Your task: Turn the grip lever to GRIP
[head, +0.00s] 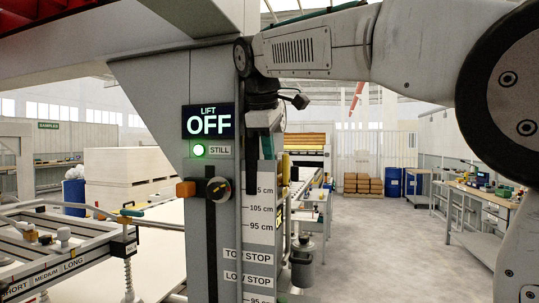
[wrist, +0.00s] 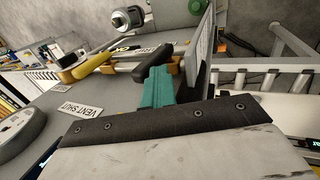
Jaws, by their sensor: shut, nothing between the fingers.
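My gripper (head: 266,148) hangs beside the grey post at centre in the head view and partly covers its scale. It is shut with nothing held. In the wrist view its pale body and black edge fill the bottom, and teal and black parts (wrist: 160,88) stand out beyond. A yellow lever-like handle (wrist: 90,66) lies to their left, apart from them. A plate reading VENT SHUT (wrist: 81,111) is nearby. No GRIP marking is readable, so I cannot tell which handle is the grip lever.
A rail frame (head: 70,255) with suction cups stands at left. A workbench (head: 480,195) is at right.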

